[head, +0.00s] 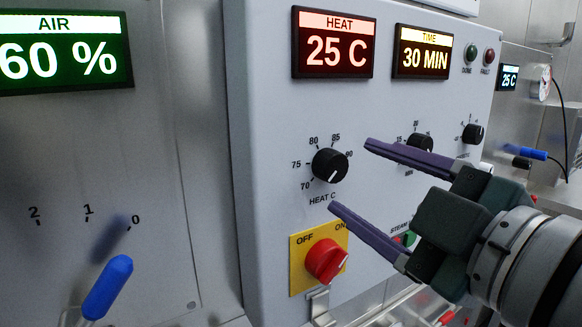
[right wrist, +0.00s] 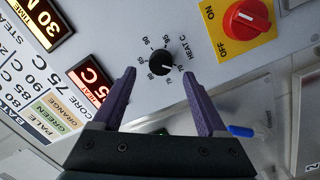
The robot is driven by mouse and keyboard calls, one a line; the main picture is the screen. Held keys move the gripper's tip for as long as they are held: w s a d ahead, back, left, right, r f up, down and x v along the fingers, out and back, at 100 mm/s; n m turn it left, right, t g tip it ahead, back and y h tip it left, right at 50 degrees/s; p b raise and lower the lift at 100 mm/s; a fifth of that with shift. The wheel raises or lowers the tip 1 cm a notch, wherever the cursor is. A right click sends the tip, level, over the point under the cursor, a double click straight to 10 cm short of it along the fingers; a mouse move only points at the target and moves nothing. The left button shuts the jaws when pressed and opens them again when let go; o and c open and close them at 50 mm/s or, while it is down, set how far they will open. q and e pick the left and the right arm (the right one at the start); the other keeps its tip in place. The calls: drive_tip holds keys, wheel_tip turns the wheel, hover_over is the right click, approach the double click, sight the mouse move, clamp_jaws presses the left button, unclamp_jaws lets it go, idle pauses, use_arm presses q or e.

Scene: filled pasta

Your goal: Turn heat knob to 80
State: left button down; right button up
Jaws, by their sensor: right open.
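The heat display (head: 333,44) reads 25 C. My right gripper (head: 350,175) is open and empty, its purple fingers reaching toward the knob from the right. In the right wrist view the knob (right wrist: 162,63) shows between and beyond the fingertips (right wrist: 159,70), with no visible contact. My left gripper is not in view.
A red OFF/ON switch (head: 325,260) on a yellow plate sits below the heat knob, close to the lower finger. The time knob (head: 420,143) is just behind the upper finger. A blue-handled lever (head: 108,288) stands at the left below the AIR display (head: 66,60).

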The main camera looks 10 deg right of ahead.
sight(336, 169)
drive_tip(key=shift+x, duration=1.85)
drive_tip(key=shift+a, duration=0.15)
clamp_jaws()
